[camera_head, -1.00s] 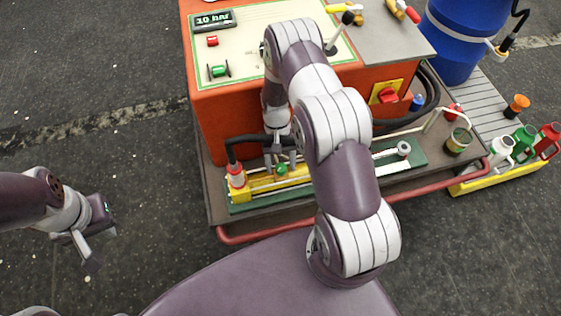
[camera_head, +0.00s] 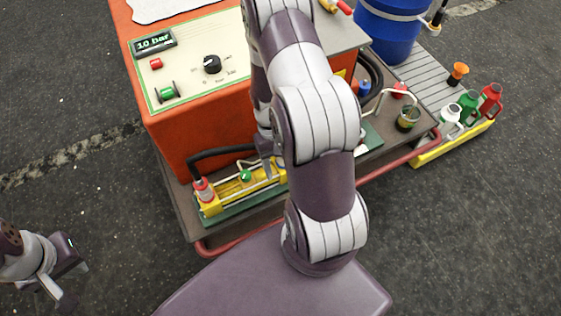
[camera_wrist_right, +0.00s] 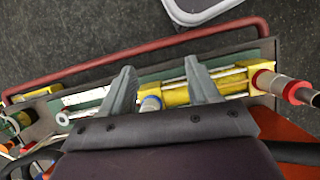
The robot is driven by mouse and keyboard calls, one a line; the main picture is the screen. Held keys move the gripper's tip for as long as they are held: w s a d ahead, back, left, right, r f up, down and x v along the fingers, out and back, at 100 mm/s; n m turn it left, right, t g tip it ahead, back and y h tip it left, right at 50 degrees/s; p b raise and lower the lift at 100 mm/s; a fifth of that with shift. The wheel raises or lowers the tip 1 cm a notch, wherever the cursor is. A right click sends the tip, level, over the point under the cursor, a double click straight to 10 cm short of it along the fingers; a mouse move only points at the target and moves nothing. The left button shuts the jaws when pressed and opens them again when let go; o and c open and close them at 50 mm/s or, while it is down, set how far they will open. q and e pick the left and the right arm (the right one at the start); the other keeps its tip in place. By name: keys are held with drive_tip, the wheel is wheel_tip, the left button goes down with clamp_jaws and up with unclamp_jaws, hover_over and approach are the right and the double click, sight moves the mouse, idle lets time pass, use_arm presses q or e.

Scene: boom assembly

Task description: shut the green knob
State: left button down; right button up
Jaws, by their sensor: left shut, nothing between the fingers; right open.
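A small round green knob (camera_head: 245,175) sits on the yellow part of the boom assembly (camera_head: 213,207), low at the front of the orange machine. My right gripper (camera_head: 270,167) is just right of this knob, apart from it in the picture. I cannot make out the green knob there. A second green control (camera_head: 167,93) sits on the top panel. My left gripper (camera_head: 72,285) is shut and empty at lower left.
The orange machine (camera_head: 205,130) carries a pressure display (camera_head: 153,41), a red button (camera_head: 156,63) and a black dial (camera_head: 212,64). A red rail (camera_head: 395,157) runs along the front. Bottles (camera_head: 468,104) and a blue drum (camera_head: 390,35) stand right. The floor at left is clear.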

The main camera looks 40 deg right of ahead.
drive_tip(key=shift+s, duration=0.1)
drive_tip(key=w+d+n+t+h+p, duration=0.1)
drive_tip(key=d+n, duration=0.1)
drive_tip(key=w+d+n+t+p, duration=0.1)
drive_tip(key=w+d+n+p, duration=0.1)
drive_tip(key=n, duration=0.1)
drive_tip(key=w+d+n+t+h+p, duration=0.1)
drive_tip(key=w+d+n+p, duration=0.1)
drive_tip(key=shift+w+d+r+h, duration=0.1)
drive_tip(key=shift+w+d+h, duration=0.15)
drive_tip(key=shift+d+h, duration=0.1)
drive_tip(key=w+a+n+t+y+p, duration=0.2)
drive_tip(key=w+n+t+p, duration=0.1)
drive_tip(key=n, duration=0.3)
drive_tip(key=n+y+p, duration=0.1)
drive_tip(key=n+y, duration=0.3)
drive_tip(key=n, duration=0.1)
approach(246, 174)
drive_tip(key=b+x, duration=0.3)
drive_tip(key=x, duration=0.5)
drive_tip(key=shift+w+a+f, duration=0.15)
drive_tip(key=shift+f, duration=0.2)
